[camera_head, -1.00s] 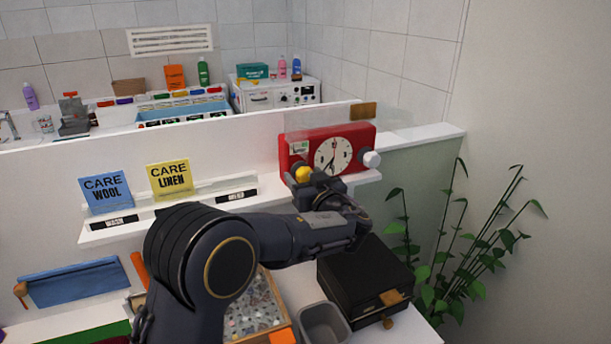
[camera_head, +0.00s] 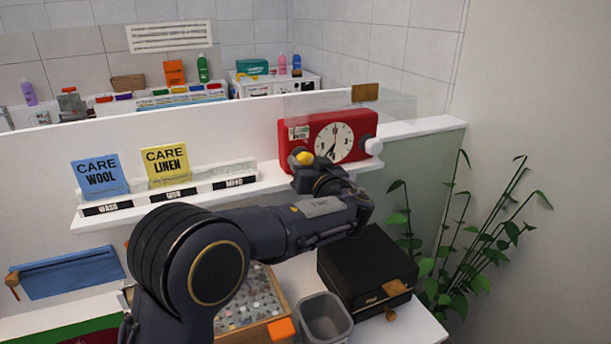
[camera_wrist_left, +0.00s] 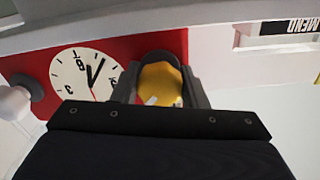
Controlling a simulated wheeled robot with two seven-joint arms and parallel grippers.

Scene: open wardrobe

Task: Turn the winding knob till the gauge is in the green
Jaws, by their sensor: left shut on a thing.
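A red clock box (camera_head: 361,126) with a round white dial (camera_head: 333,142) stands on the white shelf. A yellow winding knob (camera_head: 304,158) sits at its lower left front, and it also shows in the left wrist view (camera_wrist_left: 161,84). My left gripper (camera_wrist_left: 160,90) is shut on the yellow knob, one finger on each side. A small gauge label (camera_head: 299,133) is above the knob; its reading is too small to tell. A white knob (camera_head: 373,146) is on the box's right side. My right gripper is not in view.
A clear panel (camera_head: 400,107) with a brown block (camera_head: 365,93) is above the clock. Blue (camera_head: 100,177) and yellow (camera_head: 166,166) care cards stand on the shelf. Below are a black box (camera_head: 368,265), a grey bin (camera_head: 325,318) and a parts tray (camera_head: 280,290). A plant (camera_head: 470,240) stands right.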

